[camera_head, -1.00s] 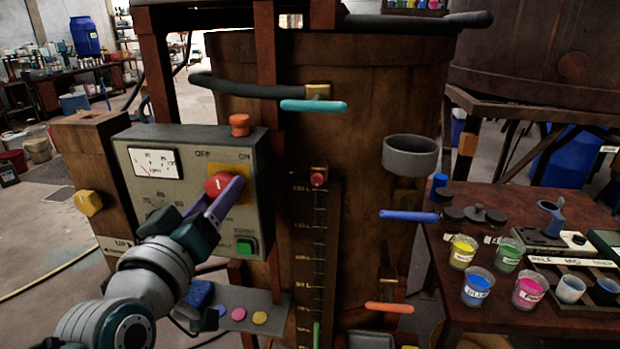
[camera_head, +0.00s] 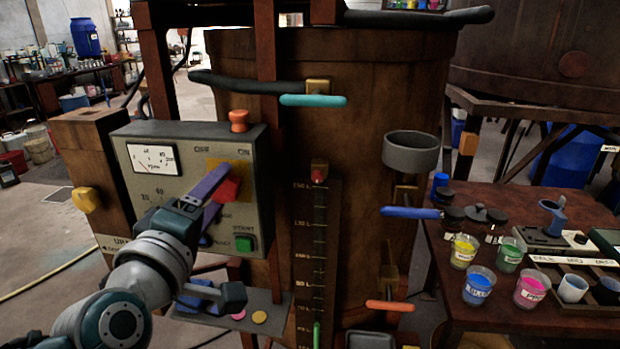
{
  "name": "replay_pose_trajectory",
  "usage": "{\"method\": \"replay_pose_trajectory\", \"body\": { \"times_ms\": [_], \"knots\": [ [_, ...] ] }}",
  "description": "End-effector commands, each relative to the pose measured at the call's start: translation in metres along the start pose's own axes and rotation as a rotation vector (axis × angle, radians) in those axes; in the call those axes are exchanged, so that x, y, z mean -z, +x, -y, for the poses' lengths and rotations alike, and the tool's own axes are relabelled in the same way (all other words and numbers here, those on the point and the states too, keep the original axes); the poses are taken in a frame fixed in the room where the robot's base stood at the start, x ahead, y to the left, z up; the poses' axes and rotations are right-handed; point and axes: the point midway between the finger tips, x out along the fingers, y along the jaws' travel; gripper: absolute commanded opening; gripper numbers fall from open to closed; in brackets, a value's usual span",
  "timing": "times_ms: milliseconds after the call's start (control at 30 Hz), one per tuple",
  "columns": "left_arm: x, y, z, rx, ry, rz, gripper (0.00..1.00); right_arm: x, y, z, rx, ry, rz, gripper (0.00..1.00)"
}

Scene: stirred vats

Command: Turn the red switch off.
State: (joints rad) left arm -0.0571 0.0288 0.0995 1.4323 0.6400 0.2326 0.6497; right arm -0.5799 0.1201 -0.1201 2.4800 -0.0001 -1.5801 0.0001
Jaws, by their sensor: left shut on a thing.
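The red switch (camera_head: 230,188) is on a yellow plate on the grey control panel (camera_head: 258,190), below the OFF and ON labels. My left gripper (camera_head: 219,190) is at the panel, shut on the red switch, with one purple finger above it and the other below. The fingers hide part of the switch, so I cannot tell exactly which label it points to. My right gripper is not in view.
On the panel are a dial meter (camera_head: 153,158), a green button (camera_head: 243,243) and an orange knob (camera_head: 239,121) on top. A teal-handled valve (camera_head: 313,100) juts from the vat to the right. Paint cups stand on the right table (camera_head: 455,312).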

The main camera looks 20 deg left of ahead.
Motion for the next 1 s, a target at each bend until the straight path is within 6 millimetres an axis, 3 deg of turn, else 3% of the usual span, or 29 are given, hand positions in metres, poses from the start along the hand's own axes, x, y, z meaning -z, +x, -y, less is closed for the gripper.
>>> {"method": "replay_pose_trajectory", "body": {
  "times_ms": [567, 600, 833, 1000],
  "knots": [
    [0.0001, 0.0, -0.0004, -0.001, -0.034, -0.001, 0.06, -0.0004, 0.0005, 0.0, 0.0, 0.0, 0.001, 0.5],
    [0.0001, 0.0, -0.0004, -0.001, -0.034, -0.001, 0.65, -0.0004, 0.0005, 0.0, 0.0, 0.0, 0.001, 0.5],
    [0.0, 0.0, -0.0003, 0.0, -0.032, 0.0, 0.91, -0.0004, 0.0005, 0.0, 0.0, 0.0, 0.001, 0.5],
    [0.0, 0.0, -0.0002, 0.0, -0.031, 0.0, 0.92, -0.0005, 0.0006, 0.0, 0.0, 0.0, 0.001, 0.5]
  ]
}}
